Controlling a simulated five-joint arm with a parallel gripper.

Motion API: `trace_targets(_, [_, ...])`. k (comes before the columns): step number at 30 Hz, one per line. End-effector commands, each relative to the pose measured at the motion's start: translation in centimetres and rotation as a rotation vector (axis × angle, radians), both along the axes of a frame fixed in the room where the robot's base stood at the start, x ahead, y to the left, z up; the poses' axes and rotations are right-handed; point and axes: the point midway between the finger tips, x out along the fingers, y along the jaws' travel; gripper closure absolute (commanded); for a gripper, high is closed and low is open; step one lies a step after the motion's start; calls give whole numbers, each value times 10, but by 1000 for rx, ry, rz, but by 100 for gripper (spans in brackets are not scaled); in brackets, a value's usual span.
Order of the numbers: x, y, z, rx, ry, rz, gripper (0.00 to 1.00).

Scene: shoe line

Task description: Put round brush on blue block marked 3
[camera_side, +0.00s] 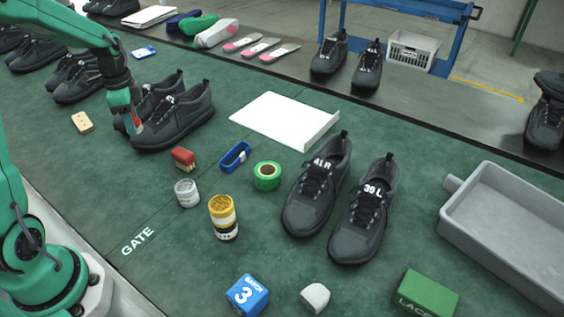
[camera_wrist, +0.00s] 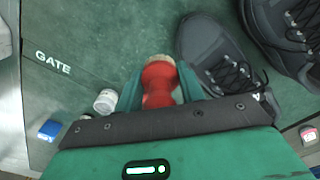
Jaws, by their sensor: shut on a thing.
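My gripper (camera_side: 131,121) is at the upper left in the side view, close beside a pair of dark shoes. In the wrist view my gripper (camera_wrist: 160,82) is shut on a red piece with a pale round end, which looks like the round brush (camera_wrist: 158,92). In the side view only a little red of the round brush (camera_side: 138,117) shows between the fingers. The blue block marked 3 (camera_side: 247,295) sits on the green mat at the bottom, its white 3 on a side face. Its top looks bare.
Dark shoes (camera_side: 182,115) stand by my gripper. A white stone-like piece (camera_side: 315,297) is right of the block.

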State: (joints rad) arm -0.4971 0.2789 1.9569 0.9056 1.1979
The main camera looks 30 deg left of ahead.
Motion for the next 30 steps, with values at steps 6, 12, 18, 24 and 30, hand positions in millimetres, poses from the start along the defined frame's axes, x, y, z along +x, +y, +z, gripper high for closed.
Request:
trace_targets(6, [20,-56,3,0,0,-128,85])
trace_targets(12, [30,-106,5,0,0,-240,85])
trace_targets(18, [34,-156,8,0,0,-351,85])
trace_targets(24, [31,-206,10,0,0,-464,85])
trace_targets(30, [23,-254,12,-1,-1,-574,85])
